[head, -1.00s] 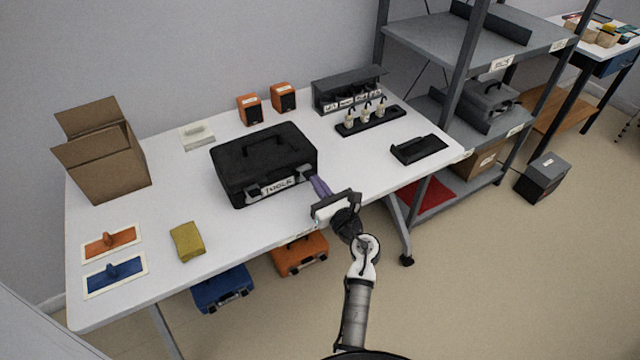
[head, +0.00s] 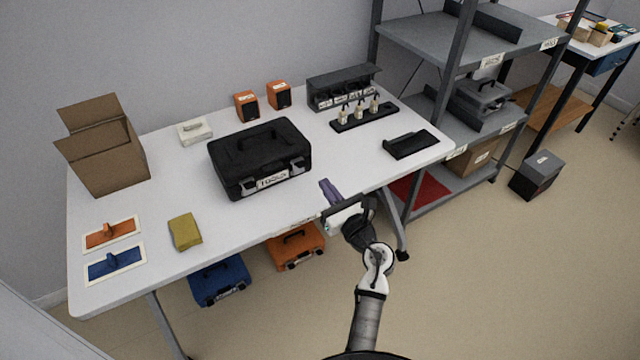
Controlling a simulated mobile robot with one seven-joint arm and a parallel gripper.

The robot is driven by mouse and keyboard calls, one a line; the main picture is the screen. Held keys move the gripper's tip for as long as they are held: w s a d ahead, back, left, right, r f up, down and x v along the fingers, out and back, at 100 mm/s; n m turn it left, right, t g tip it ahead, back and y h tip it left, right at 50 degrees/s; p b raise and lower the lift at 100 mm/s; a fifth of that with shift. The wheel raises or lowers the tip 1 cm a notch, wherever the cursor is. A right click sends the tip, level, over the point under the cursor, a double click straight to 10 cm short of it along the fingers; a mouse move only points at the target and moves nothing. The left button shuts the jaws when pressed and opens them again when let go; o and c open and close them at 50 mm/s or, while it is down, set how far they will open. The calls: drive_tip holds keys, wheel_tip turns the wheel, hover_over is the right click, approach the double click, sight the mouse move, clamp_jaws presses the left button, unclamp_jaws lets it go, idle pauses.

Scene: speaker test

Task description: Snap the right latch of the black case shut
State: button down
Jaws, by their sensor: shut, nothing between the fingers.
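The black case (head: 255,150) stands upright on the white table with its lid down and its handle on top. Its front bears a TOOLS label (head: 271,181) between two grey latches. The right latch (head: 298,170) is near the case's right front corner, and the left latch (head: 246,189) is at the other end. Both are too small to tell whether they lie fully flat. My gripper (head: 325,184) is shut and empty, with its purplish fingers a little to the right of the case and apart from it. Nothing hides the right latch.
A yellow cloth (head: 185,232) and two floats, orange (head: 110,235) and blue (head: 115,264), lie at the left front. An open carton (head: 105,160) stands behind them. A black tray (head: 410,144) and bottle rack (head: 363,118) are at the right. The table between cloth and case is clear.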

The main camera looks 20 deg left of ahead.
drive_tip(key=s+d, duration=0.1)
drive_tip(key=s+d+r, duration=0.1)
drive_tip(key=s+d, duration=0.1)
drive_tip(key=d, duration=0.1)
drive_tip(key=shift+r+b, duration=0.35)
drive_tip(key=shift+r, duration=0.05)
